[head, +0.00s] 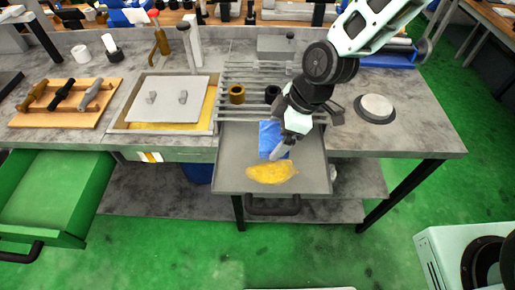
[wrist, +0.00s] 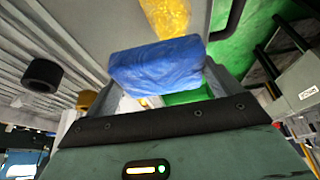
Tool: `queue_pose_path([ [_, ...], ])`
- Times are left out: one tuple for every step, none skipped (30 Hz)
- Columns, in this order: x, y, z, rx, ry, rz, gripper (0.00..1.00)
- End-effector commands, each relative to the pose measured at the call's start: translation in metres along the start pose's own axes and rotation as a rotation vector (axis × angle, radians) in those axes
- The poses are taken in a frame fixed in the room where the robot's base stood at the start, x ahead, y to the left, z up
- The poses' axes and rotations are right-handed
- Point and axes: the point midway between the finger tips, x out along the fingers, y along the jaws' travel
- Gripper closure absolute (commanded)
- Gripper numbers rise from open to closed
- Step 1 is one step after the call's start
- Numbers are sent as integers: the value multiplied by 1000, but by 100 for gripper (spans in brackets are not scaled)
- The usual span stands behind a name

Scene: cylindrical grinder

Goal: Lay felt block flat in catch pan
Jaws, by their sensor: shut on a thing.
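The felt block is blue (head: 271,137) and shows above the catch pan (head: 229,178), a grey tray pulled out at the bench front. My gripper (head: 281,148) reaches down over the pan from the upper right and is shut on the block. In the wrist view the blue block (wrist: 156,65) spans between the two fingers, its broad side toward the camera. I cannot tell whether its lower edge touches the pan floor. A yellow patch (head: 271,172) lies in the pan, in front of the block.
A slatted rack with a brown ring (head: 237,93) and a black ring (head: 272,94) stands behind the pan. A lidded yellow-filled tray (head: 171,100) sits to the left. A round pale disc (head: 376,107) lies to the right. An open green drawer (head: 55,190) is at far left.

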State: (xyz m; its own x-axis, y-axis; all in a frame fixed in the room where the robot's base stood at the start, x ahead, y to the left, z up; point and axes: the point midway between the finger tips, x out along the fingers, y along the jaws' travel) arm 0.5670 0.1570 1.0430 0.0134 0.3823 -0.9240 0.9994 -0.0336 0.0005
Motion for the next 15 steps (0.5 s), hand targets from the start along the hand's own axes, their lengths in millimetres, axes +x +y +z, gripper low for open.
queue_pose_path([
  [5, -1, 2, 2, -1, -3, 32],
  [9, -1, 4, 2, -1, -5, 32],
  [15, -2, 6, 2, -2, -6, 32],
  [20, -2, 8, 2, -2, -7, 32],
  [25, -2, 10, 2, -3, -6, 32],
  [31, -2, 12, 2, -1, -6, 32],
  [35, -2, 14, 2, -1, -6, 32],
  [39, -1, 16, 2, -1, -5, 32],
  [43, -1, 18, 1, -2, -4, 32],
  [46, -1, 19, 1, -2, -3, 32],
  [48, 0, 20, 1, 0, -2, 32],
  [50, 0, 20, 1, 0, -1, 32],
  [52, 0, 21, 1, 0, -2, 32],
  [54, -1, 22, 2, 0, -3, 32],
  [57, -1, 24, 1, -1, -4, 32],
])
